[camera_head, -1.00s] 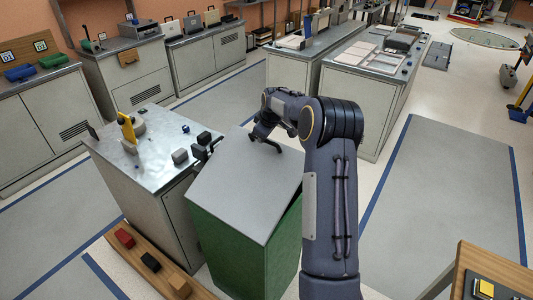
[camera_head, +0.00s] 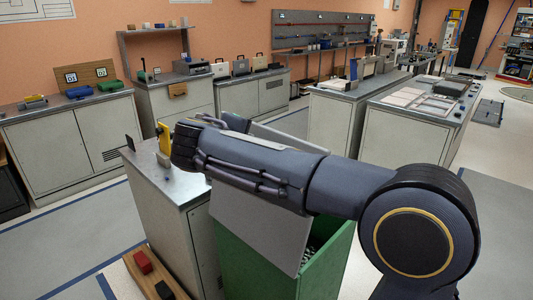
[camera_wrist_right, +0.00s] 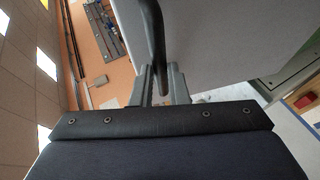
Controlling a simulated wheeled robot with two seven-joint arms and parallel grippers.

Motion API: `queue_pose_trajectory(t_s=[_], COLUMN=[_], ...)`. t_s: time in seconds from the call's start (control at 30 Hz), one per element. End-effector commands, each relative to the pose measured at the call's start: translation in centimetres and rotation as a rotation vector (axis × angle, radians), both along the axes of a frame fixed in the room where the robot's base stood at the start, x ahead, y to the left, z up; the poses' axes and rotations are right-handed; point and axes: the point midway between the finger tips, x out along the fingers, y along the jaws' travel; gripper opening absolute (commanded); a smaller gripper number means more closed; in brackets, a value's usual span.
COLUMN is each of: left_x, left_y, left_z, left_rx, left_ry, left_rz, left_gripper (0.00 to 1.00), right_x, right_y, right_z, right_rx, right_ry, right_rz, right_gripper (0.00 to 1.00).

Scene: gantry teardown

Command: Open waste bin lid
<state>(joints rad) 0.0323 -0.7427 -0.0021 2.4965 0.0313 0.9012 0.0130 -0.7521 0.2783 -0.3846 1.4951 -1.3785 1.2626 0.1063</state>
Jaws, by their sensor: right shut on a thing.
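The waste bin (camera_head: 240,268) is a green box in the head view. Its grey lid (camera_head: 262,232) is tilted up, with its upper part behind my right arm. A dark opening with some contents shows at the right of the bin. In the right wrist view, my right gripper (camera_wrist_right: 161,88) is shut on the dark bar handle (camera_wrist_right: 152,35) of the lid, whose grey panel (camera_wrist_right: 230,40) fills the upper right. In the head view the arm hides the right gripper and handle. My left gripper is not in view.
A metal-topped cabinet (camera_head: 165,182) with a yellow tool (camera_head: 164,138) on it stands close at the bin's left. A wooden shelf with a red block (camera_head: 143,262) is low in front of it. Workbenches (camera_head: 420,108) stand behind. Open floor lies to the right.

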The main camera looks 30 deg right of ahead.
Motion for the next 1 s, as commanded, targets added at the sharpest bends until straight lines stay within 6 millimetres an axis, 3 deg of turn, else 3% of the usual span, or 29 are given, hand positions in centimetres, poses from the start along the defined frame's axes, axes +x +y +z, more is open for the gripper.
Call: queue_pose_trajectory(t_s=[0.1, 0.3, 0.87, 0.9, 1.0], left_x=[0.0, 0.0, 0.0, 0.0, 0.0], left_y=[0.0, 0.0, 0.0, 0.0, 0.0], left_z=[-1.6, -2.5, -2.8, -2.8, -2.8], left_rx=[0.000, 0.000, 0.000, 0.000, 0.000], left_ry=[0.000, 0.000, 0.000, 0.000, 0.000], left_rz=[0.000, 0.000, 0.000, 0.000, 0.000], left_gripper=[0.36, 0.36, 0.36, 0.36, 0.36], right_x=[-0.6, -1.2, -1.5, -1.4, -1.4], right_y=[2.3, 4.3, 5.1, 5.1, 5.1], right_z=[-0.7, -0.6, -0.6, -0.6, -0.6], right_rx=[-0.062, -0.127, -0.155, -0.154, -0.155], right_ry=[-0.013, -0.031, -0.038, -0.038, -0.038], right_rz=[0.003, 0.001, -0.002, -0.001, -0.001], right_gripper=[0.00, 0.00, 0.00, 0.17, 0.30])
